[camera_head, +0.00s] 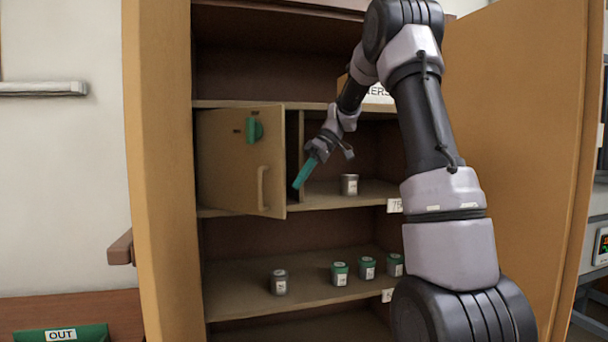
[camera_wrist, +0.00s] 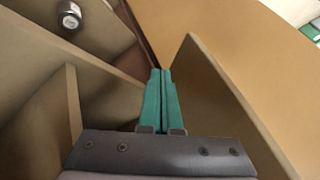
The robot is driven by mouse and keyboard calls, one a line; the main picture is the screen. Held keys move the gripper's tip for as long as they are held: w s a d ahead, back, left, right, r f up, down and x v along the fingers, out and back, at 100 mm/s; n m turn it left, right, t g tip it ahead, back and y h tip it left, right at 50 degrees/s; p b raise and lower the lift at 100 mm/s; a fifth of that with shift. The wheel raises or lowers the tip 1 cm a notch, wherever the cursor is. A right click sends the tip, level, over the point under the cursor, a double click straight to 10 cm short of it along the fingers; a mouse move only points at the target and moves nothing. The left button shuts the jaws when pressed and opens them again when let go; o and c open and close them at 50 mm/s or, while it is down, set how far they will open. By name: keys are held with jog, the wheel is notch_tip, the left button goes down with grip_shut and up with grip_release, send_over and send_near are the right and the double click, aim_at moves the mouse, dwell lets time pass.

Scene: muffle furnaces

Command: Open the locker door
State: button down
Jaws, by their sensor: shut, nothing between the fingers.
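The small locker door (camera_head: 225,170) stands partly open in the left of the cabinet, its right edge swung out from the frame. It has a green turn-latch (camera_head: 254,130) and a pale vertical handle (camera_head: 263,187). My gripper (camera_head: 298,184) has teal fingers, shut and empty. It is just right of the door's free edge, by the opening. In the wrist view the closed fingers (camera_wrist: 161,75) lie beside a tan panel (camera_wrist: 215,105), which appears to be the door. Whether they touch it I cannot tell. The locker's inside is mostly hidden.
A divider (camera_head: 301,140) separates the locker from a shelf bay with a metal can (camera_head: 349,184). Several jars, one a grey jar (camera_head: 279,282), stand on the shelf below. The open cabinet door (camera_head: 520,130) is at the right. The cabinet's side panel (camera_head: 160,170) borders the left.

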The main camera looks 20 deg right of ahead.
aim_at(283, 197)
jog(key=a+f, duration=0.1)
jog(key=s+a+f, duration=0.1)
jog(key=a, duration=0.1)
jog(key=s+a+f, duration=0.1)
jog(key=a, duration=0.1)
jog(key=shift+s+f, duration=0.25)
jog(key=shift+f, duration=0.15)
jog(key=shift+s+a+f, duration=0.1)
jog(key=shift+s+a, duration=0.25)
jog(key=shift+a, duration=0.05)
